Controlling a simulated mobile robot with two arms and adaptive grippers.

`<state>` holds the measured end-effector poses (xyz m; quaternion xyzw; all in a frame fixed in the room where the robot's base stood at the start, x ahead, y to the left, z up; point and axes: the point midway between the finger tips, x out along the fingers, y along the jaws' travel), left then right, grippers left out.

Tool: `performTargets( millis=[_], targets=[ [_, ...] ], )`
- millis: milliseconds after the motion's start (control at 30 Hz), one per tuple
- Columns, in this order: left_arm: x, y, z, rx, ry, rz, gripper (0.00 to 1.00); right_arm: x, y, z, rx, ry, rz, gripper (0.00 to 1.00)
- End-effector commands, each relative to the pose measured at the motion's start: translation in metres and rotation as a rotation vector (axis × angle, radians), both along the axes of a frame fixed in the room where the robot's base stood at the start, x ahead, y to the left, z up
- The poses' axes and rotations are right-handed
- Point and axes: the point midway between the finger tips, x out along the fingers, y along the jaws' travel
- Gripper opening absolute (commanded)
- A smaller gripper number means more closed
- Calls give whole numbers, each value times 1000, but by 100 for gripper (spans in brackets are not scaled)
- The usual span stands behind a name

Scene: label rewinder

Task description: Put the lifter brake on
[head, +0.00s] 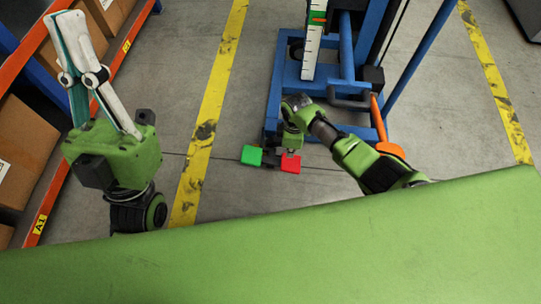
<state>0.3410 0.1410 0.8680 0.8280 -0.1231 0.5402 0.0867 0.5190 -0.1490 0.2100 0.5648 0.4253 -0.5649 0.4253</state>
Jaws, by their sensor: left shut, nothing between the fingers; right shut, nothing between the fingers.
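The lifter (272,105) has a blue frame on the floor at upper centre. At its near end sits a low pedal pair: a green pedal (251,155) on the left and a red pedal (291,164) on the right, joined by a dark middle part. My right gripper (292,142) points down just above the red pedal; its fingertips are mostly hidden, and I cannot tell whether it touches the pedal. My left gripper (68,22) is raised at the left, shut and empty, far from the lifter. I cannot tell clearly whether the pedals are tilted.
An orange lever (388,148) stands at the lifter's right side, near my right forearm. A shelf with orange beams (58,190) and cardboard boxes (25,150) is at the left. Yellow floor lines (207,130) run on both sides. A green surface (300,245) fills the foreground.

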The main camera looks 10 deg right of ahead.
Motion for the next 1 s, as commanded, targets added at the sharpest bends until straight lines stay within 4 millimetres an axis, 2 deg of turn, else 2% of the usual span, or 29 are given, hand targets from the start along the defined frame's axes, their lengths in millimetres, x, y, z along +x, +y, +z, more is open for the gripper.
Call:
performTargets(
  millis=[133,600,1000],
  targets=[
    [17,-4,3,25,80,4,0,0,0,12,0,0,0,0],
    [66,-13,-31,106,343,19,0,0,0,20,0,0,0,0],
    [98,-17,-68,172,568,30,0,0,0,30,0,0,0,0]
  ],
)
